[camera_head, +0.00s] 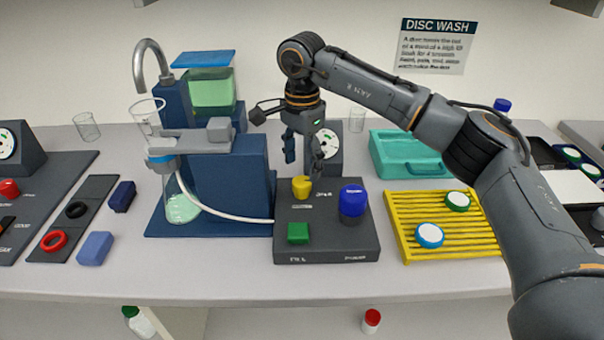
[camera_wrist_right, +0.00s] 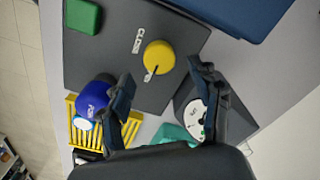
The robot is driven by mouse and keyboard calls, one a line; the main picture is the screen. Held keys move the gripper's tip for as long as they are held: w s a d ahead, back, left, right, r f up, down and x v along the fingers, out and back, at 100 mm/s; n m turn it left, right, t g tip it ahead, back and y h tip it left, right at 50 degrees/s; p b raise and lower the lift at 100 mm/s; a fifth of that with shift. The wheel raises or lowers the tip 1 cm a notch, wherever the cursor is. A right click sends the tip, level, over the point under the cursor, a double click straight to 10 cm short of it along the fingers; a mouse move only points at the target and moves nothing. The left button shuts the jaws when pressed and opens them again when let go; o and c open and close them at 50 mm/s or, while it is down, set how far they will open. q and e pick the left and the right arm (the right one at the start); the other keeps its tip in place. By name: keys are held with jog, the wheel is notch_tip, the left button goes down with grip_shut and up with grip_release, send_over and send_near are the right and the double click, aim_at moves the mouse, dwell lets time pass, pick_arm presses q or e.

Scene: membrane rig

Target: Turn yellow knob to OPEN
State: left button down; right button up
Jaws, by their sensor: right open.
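The yellow knob (camera_head: 302,187) sits on top of the dark control box (camera_head: 335,240), near its back left. In the right wrist view the knob (camera_wrist_right: 159,55) shows a dark pointer line near its lower edge, by a partly covered label. A CLOSE label (camera_wrist_right: 138,41) is beside it on the left. My right gripper (camera_head: 303,158) is open and empty, pointing down above and slightly behind the knob. Its two fingers (camera_wrist_right: 164,80) are apart, with the knob beyond them and not between them. My left gripper is out of view.
A green button (camera_head: 298,233) and a tall blue knob (camera_head: 353,201) share the box. A white tube runs from the flask (camera_head: 181,207) to the box's left side. A round gauge (camera_head: 327,145) stands behind; a yellow rack (camera_head: 450,246) is at right.

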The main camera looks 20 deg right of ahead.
aim_at(302, 180)
notch_tip(302, 180, up, 8)
jog(key=shift+f, duration=0.15)
dwell(0.4)
